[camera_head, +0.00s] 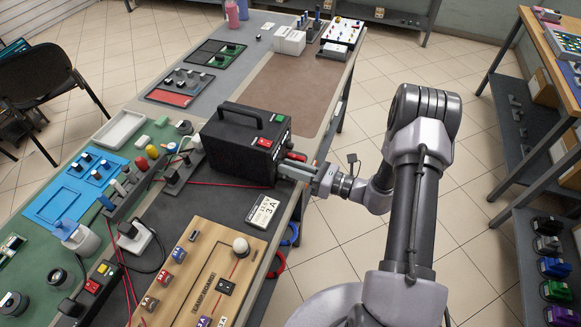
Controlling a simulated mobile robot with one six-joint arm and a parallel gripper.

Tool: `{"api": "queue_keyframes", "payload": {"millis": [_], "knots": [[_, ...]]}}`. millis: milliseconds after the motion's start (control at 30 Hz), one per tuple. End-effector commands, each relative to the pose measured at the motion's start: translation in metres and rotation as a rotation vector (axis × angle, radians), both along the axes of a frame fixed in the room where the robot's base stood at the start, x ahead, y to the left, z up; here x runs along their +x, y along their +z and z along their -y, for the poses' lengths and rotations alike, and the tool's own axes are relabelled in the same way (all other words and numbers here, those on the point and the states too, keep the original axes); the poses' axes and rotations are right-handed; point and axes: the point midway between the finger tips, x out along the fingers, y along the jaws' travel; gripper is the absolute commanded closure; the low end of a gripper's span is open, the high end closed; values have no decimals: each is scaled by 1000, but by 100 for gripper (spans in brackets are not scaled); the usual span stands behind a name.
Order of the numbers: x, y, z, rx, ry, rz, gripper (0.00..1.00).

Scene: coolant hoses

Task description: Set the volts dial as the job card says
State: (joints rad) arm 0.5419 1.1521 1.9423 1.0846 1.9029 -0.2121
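The black power supply (238,150), a box with a carry handle, stands on the bench. A green square (281,118) and a red switch (264,142) show on its right part. The face toward my arm is turned mostly away, so I cannot make out the volts dial or its setting. The white job card (265,211) lies in front of the box; its small print shows a V line above what looks like "3 A", and the volts figure is not clear. My gripper (287,168) is at the lower right of the box, by that face; its fingertips are too small to judge.
A wooden panel (200,270) with labelled blocks and a white knob lies in front. Red cables and a power strip (130,190) lie to the left, with a blue tray (75,190). A brown mat (290,90) behind the box is clear. Shelves stand at right.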

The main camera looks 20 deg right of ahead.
Motion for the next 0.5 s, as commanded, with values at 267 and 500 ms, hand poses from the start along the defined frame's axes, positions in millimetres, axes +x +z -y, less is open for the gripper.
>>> {"api": "queue_keyframes", "payload": {"millis": [267, 500], "knots": [[0, 0, 0, 12, 0, -17, 100], [0, 2, 0, 84, 0, -117, 100]]}}
